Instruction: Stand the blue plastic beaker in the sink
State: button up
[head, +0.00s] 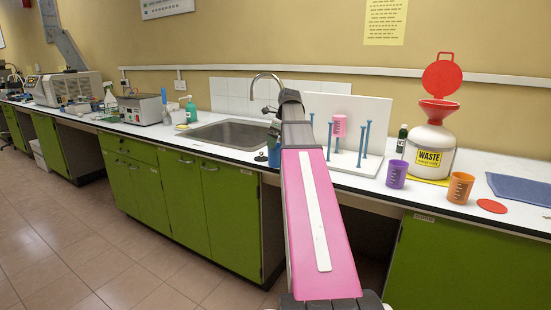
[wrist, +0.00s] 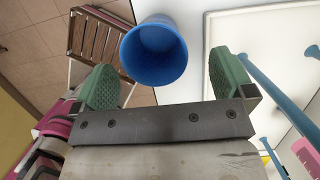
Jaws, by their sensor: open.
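The blue plastic beaker (wrist: 157,55) shows in the wrist view with its round mouth facing the camera. It lies between the two green finger pads of my open gripper (wrist: 165,82), with a gap on each side, so the pads do not touch it. In the head view the beaker (head: 274,156) is a small blue patch on the counter, right of the sink, mostly hidden by my pink arm. The steel sink (head: 193,134) is an empty-looking basin set into the counter, left of the beaker.
A peg rack (head: 372,165) with a pink beaker (head: 339,125) stands just right of my arm. A tall curved tap (head: 254,84) rises behind the sink. A purple beaker (head: 396,174), an orange beaker (head: 460,187) and a waste container (head: 431,145) stand farther right.

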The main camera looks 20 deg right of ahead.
aim_at(276, 155)
jog(key=x, duration=0.5)
jog(key=shift+s+a, duration=0.2)
jog(key=shift+a, duration=0.05)
jog(key=c, duration=1.1)
jog(key=shift+o, duration=0.2)
jog(key=shift+r, duration=0.15)
